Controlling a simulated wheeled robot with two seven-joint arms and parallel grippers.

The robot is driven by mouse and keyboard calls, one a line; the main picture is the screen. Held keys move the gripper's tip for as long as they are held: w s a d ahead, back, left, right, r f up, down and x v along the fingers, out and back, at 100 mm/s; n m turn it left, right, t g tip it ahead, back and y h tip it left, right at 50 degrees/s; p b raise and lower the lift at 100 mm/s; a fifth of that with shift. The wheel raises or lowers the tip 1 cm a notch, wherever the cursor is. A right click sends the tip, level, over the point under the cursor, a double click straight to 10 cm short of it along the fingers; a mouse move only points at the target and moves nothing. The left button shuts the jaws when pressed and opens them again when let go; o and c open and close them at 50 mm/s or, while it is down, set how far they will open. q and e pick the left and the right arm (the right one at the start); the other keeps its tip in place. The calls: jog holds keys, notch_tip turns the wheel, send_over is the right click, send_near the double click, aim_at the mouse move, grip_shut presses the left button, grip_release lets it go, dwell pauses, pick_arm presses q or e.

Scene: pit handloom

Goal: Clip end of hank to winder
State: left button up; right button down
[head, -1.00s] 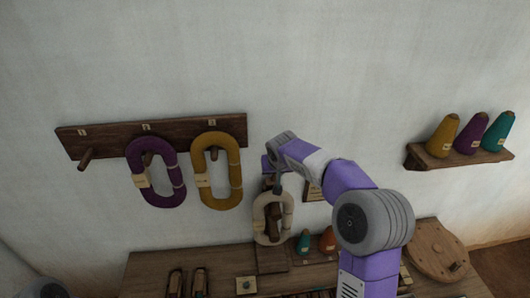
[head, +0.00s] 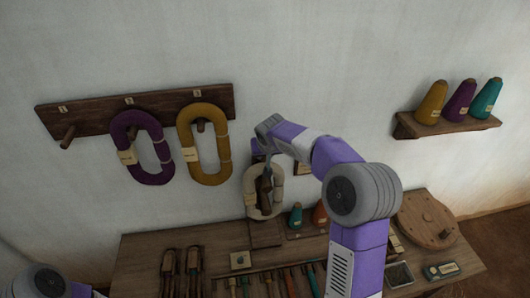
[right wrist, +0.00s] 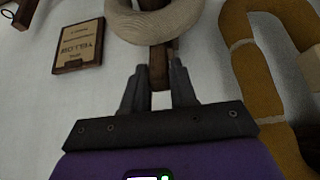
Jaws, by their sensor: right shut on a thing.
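The cream hank (head: 252,204) hangs as an upright loop around a dark wooden post, which I take as part of the winder, above the bench. Its curved band (right wrist: 155,20) also shows at the top of the right wrist view. My right gripper (head: 267,172) is at the upper part of this hank. My left gripper is out of view.
A purple hank (head: 123,130) and a mustard hank (head: 187,125) hang from a wall rack (head: 90,118) at left. Yarn cones stand on a wall shelf (head: 450,127) at right. The bench (head: 140,265) holds several tools and a round wooden disc (head: 412,220).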

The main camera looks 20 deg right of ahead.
jog(key=shift+r, duration=0.1)
dwell(0.5)
jog(key=shift+s+r+p, duration=0.1)
jog(key=shift+r+p, duration=1.7)
jog(key=shift+r, duration=0.75)
jog(key=shift+f, duration=0.1)
